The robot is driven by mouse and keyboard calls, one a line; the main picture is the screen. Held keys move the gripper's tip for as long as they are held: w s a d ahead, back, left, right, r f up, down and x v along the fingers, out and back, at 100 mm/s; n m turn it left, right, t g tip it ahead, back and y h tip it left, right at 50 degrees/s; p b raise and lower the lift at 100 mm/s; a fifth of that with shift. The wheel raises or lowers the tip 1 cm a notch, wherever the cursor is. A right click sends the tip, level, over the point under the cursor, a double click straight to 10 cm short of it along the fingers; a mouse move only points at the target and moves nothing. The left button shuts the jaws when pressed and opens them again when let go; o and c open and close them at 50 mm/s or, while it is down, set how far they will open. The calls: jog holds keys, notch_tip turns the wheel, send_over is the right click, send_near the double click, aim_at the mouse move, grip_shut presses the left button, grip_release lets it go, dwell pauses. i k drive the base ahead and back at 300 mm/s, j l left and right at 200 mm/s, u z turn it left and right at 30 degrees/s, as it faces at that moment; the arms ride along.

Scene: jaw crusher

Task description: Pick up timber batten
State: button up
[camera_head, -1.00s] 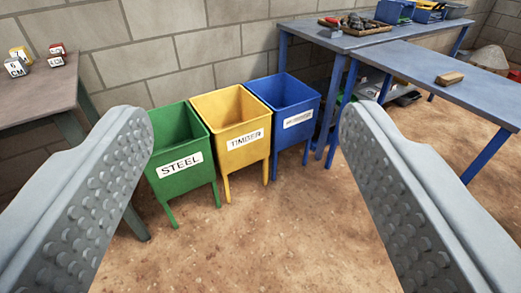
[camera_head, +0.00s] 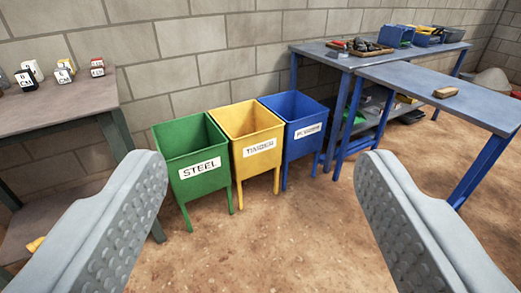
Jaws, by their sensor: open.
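The timber batten (camera_head: 445,92) looks like a small brown wooden block. It lies alone on the near blue table (camera_head: 420,81) at the right. My gripper (camera_head: 258,190) is open and empty, with its two grey studded fingers at the left and right of the view. The batten is well beyond the right finger and apart from it.
Green STEEL (camera_head: 200,176), yellow TIMBER (camera_head: 258,148) and blue (camera_head: 307,131) bins stand by the block wall. A grey table (camera_head: 62,105) with small labelled cubes is at left. A farther blue table (camera_head: 330,55) holds a tray and blue bins. Brown floor ahead is clear.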

aim_at(449, 91)
jog(key=u, duration=0.45)
jog(key=z, duration=1.55)
jog(key=i+j, duration=0.1)
jog(key=i, duration=0.45)
jog(key=i+j+z, duration=0.1)
jog(key=i, duration=0.45)
jog(key=i+j+z, duration=0.1)
jog(key=i, duration=0.4)
jog(key=i+j, duration=0.3)
jog(key=i, duration=0.25)
jog(key=i+j+z, duration=0.1)
jog(key=i, duration=0.45)
jog(key=j, duration=0.1)
